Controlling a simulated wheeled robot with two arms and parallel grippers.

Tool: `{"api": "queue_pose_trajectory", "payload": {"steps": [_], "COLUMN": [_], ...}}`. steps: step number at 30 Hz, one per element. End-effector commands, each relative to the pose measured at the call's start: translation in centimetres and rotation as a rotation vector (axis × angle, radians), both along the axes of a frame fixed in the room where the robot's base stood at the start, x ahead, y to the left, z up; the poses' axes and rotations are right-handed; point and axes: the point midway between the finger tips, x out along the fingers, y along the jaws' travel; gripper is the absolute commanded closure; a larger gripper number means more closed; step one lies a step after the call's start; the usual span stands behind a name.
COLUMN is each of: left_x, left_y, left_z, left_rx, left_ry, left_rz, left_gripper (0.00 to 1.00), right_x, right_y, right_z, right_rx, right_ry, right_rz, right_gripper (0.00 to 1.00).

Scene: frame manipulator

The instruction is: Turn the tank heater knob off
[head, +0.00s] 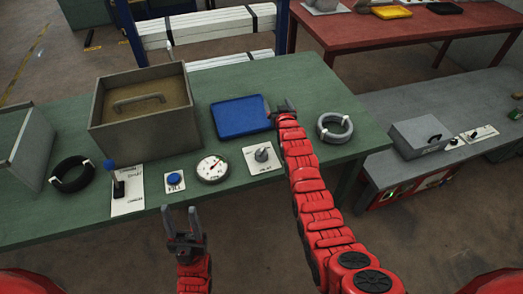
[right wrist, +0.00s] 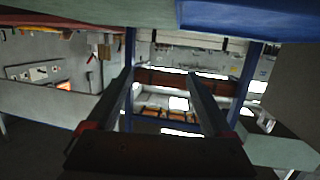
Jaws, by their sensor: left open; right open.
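A grey knob (head: 262,155) sits on a white plate on the green table, with small lettering below it that I cannot read. The lidded tan and grey tank (head: 147,137) stands at the back left of the table. My right gripper (head: 284,105) is behind and right of the knob, beside the blue tray, apart from the knob. Its open, empty fingers show in the right wrist view (right wrist: 160,76). My left gripper (head: 184,218) is open and empty by the table's front edge, in front of the gauge and left of the knob.
A dial gauge (head: 212,168), a blue FILL button (head: 174,181) and a blue-topped lever (head: 116,187) line the table front. A blue tray (head: 240,117), a grey coil (head: 335,127) and a black coil (head: 72,174) lie around. A grey bench (head: 400,110) stands at right.

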Motion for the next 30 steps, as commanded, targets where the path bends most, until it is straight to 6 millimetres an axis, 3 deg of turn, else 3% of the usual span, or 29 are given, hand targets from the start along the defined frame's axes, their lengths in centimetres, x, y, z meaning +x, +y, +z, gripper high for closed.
{"api": "queue_pose_trajectory", "payload": {"steps": [3,7,11,16,18,22,30], "left_x": [0.0,0.0,0.0,0.0,0.0,0.0,0.0], "left_y": [0.0,0.0,0.0,0.0,0.0,0.0,0.0], "left_z": [0.0,0.0,0.0,0.0,0.0,0.0,-1.6], "left_rx": [0.0,0.0,0.0,0.0,0.0,0.0,0.0], "left_ry": [0.0,0.0,0.0,0.0,0.0,0.0,0.0], "left_rz": [0.0,0.0,0.0,0.0,0.0,0.0,0.0], "left_gripper": [0.5,0.5,0.5,0.5,0.5,0.5,0.5], "right_x": [1.5,0.0,-4.2,-11.4,-13.7,-16.2,-16.8], "right_y": [2.4,4.5,5.8,6.1,6.1,5.9,5.8], "right_z": [0.3,1.0,3.6,7.8,9.3,11.1,9.6], "right_rx": [-0.041,-0.1,-0.167,-0.247,-0.271,-0.295,-0.302], "right_ry": [0.238,0.532,0.819,1.13,1.216,1.303,1.327], "right_rz": [0.029,0.061,0.089,0.116,0.122,0.128,0.128], "right_gripper": [0.15,0.15,0.15,0.15,0.15,0.15,0.15]}}
